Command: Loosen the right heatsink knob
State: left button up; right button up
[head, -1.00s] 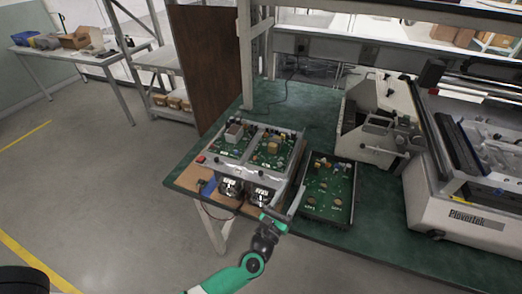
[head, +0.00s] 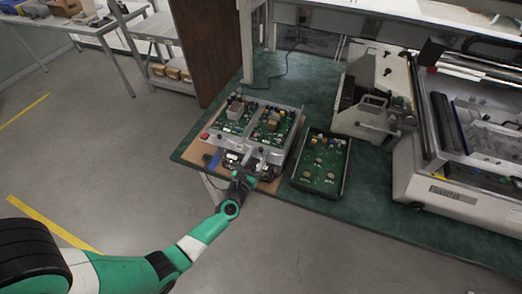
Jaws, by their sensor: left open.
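A silver test fixture (head: 221,142) with two green circuit boards (head: 234,118) stands at the front left corner of the green table. Dark round parts sit along its front edge; the left one (head: 232,158) partly shows. My left gripper (head: 259,160) is open at the right part of this front edge. It covers the area where the right knob would be, so I cannot make out the knob or tell whether the fingers touch it. My right gripper is not in view.
A black tray (head: 344,181) with a green board lies just right of the fixture. A white machine (head: 450,205) and a grey device (head: 362,122) stand further right. A red button (head: 204,136) sits at the fixture's left. The floor in front is clear.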

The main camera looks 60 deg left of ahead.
pick_arm(q)
jog(key=shift+x, duration=1.2)
grip_shut()
